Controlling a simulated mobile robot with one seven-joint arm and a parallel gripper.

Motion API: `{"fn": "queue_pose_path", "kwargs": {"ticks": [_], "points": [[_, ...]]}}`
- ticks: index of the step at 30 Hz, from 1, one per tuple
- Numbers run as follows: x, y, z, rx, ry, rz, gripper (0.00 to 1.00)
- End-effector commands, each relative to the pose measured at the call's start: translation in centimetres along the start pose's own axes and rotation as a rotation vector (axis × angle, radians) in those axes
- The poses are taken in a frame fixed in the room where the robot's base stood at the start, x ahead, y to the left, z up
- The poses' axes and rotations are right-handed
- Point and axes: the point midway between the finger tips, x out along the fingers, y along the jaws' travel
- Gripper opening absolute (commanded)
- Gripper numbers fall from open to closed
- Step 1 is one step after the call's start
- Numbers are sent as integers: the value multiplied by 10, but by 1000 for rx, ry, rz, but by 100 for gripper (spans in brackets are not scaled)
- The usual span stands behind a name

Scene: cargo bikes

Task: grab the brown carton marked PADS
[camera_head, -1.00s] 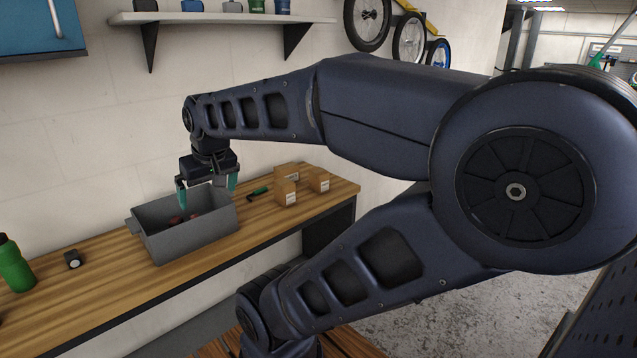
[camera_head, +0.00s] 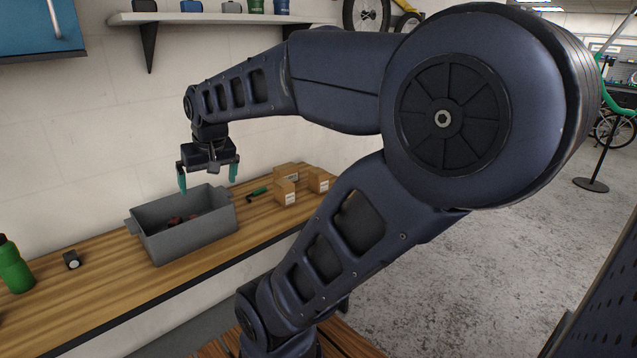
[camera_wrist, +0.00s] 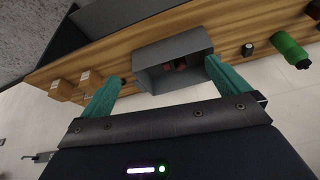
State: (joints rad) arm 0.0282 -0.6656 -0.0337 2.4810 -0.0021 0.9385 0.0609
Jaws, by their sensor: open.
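Several small brown cartons with white labels stand close together on the wooden bench, right of the grey bin. In the head view one carton (camera_head: 285,191) is at the front left, another carton (camera_head: 319,180) is to the right, and one is behind. The labels are too small to read, so I cannot tell which is marked PADS. In the wrist view, cartons (camera_wrist: 62,89) show at the left edge. My gripper (camera_head: 208,180) is open and empty, with teal fingers, above the grey bin and left of the cartons. It also shows in the wrist view (camera_wrist: 160,85).
The grey bin (camera_head: 190,243) holds some reddish items. A green-handled tool (camera_head: 258,193) lies between bin and cartons. A green bottle (camera_head: 14,266) and a small black item (camera_head: 71,260) are at the left. A shelf (camera_head: 215,18) hangs above.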

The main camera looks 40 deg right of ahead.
Motion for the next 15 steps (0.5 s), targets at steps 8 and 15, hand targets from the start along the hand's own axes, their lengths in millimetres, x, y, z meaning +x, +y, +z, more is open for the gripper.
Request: {"fn": "queue_pose_path", "kwargs": {"ticks": [8,15], "points": [[19,45,-73,246,-30,27,100],[44,98,-127,457,-45,70,100]]}}
